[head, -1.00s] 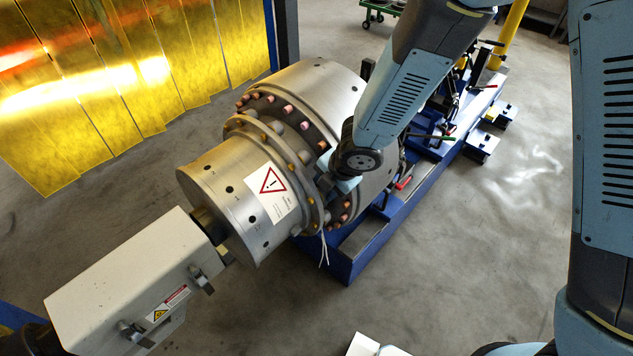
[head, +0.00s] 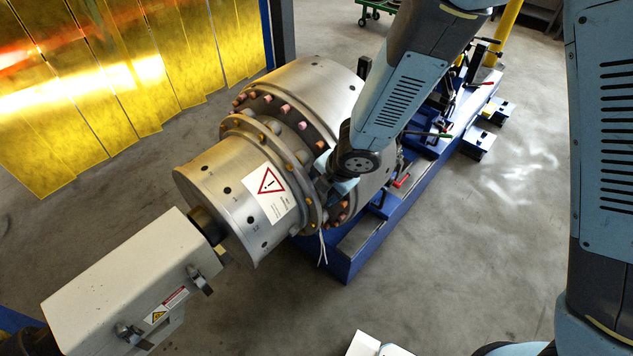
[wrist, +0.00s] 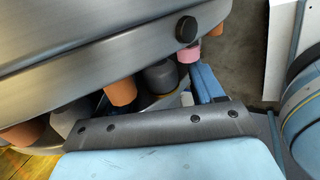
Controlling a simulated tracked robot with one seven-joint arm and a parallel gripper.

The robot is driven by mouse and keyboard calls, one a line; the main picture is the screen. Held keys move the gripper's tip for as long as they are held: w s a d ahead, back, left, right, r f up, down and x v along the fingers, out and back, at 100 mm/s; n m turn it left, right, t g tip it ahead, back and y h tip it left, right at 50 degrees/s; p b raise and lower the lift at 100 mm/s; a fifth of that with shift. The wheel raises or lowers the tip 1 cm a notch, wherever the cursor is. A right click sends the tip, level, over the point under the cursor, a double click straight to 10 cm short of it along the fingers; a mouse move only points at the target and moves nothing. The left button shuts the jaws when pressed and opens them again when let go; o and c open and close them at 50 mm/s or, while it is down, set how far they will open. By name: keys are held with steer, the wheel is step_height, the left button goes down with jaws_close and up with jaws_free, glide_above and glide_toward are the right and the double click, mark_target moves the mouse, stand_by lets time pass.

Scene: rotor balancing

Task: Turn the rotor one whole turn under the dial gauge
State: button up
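The rotor (head: 225,185) is a large bare-metal drum with a stepped flange, lying on its side. It carries a white label with a red warning triangle (head: 270,185). Pink and orange caps ring its flanges. My gripper (head: 326,178) is at the flange gap on the rotor's right side, below my wrist joint. Its fingertips are hidden, so I cannot tell whether they touch or grip anything. In the wrist view, my gripper's dark and light blue body fills the bottom, with the rotor's metal rim (wrist: 110,45) and orange caps close above. I cannot make out the dial gauge.
A blue stand (head: 375,235) runs beneath the rotor toward the back right, with levers and clamps. A white drive housing (head: 130,280) adjoins the rotor's near left end. Thin white cables (head: 322,247) hang below the flange. A yellow strip curtain (head: 120,75) is behind left. The right floor is open.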

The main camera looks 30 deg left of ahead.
steer(key=shift+r, duration=0.1)
steer(key=v, duration=1.3)
steer(key=shift+r, duration=0.25)
stand_by(1.5)
steer(key=shift+d, duration=0.1)
steer(key=shift+c, duration=0.5)
